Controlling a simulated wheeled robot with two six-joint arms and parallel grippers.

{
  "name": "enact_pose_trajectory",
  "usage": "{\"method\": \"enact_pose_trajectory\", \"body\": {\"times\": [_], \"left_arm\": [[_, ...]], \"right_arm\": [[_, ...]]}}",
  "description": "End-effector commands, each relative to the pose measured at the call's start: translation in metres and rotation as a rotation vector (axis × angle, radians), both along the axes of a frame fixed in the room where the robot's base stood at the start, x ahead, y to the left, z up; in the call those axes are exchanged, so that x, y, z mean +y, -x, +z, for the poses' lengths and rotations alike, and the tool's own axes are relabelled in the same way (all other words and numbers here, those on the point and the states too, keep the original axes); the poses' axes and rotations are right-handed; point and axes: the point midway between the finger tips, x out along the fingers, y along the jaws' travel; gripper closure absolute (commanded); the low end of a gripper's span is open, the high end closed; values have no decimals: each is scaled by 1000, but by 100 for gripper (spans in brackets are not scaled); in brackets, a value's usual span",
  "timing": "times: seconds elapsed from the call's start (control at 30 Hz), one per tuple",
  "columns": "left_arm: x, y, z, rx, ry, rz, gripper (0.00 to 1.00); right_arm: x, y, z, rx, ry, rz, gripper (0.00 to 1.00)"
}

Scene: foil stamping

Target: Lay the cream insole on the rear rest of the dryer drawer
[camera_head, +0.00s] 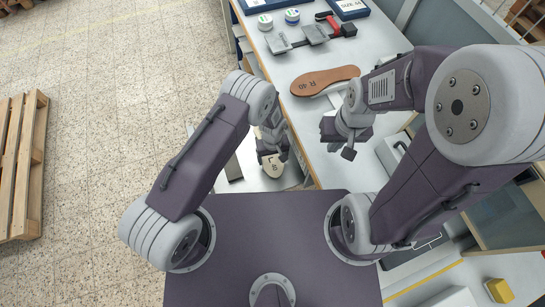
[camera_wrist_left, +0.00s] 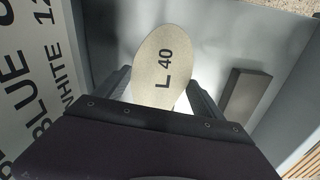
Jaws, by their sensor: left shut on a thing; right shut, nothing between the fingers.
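The cream insole (camera_wrist_left: 160,60), marked "L 40", is held between the fingers of my left gripper (camera_head: 272,152). It also shows in the head view (camera_head: 273,167), over the open pale grey drawer (camera_head: 252,181). In the left wrist view a dark grey block-like rest (camera_wrist_left: 245,95) stands on the drawer floor to the right of the insole, apart from it. That block shows in the head view (camera_head: 233,167) left of the insole. A second rest is not clearly visible.
A brown insole (camera_head: 325,80) marked "R 40" lies on the white table (camera_head: 378,37). Behind it are a red-handled metal tool (camera_head: 312,36), two small round tins and blue boxes. A lettered panel (camera_wrist_left: 30,80) borders the drawer on the left in the wrist view.

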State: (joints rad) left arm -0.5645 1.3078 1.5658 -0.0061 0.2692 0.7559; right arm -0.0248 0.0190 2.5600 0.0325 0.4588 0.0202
Motion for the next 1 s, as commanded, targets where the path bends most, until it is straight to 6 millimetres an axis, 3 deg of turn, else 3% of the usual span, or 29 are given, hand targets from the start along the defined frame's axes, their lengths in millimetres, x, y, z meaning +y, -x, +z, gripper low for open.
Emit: {"method": "enact_pose_trajectory", "body": {"times": [0.6, 0.63, 0.7, 1.0], "left_arm": [[0, 0, -2, 0, 0, 0, 63], [0, 0, -2, 0, 0, 0, 18], [0, 0, -1, 0, 0, 0, 0], [0, -1, 6, -1, 1, 0, 0]], "right_arm": [[0, 0, -2, 0, 0, 0, 100], [0, 0, -2, 0, 0, 0, 100], [0, 0, -2, 0, 0, 0, 100], [0, 0, -1, 0, 0, 0, 100]]}}
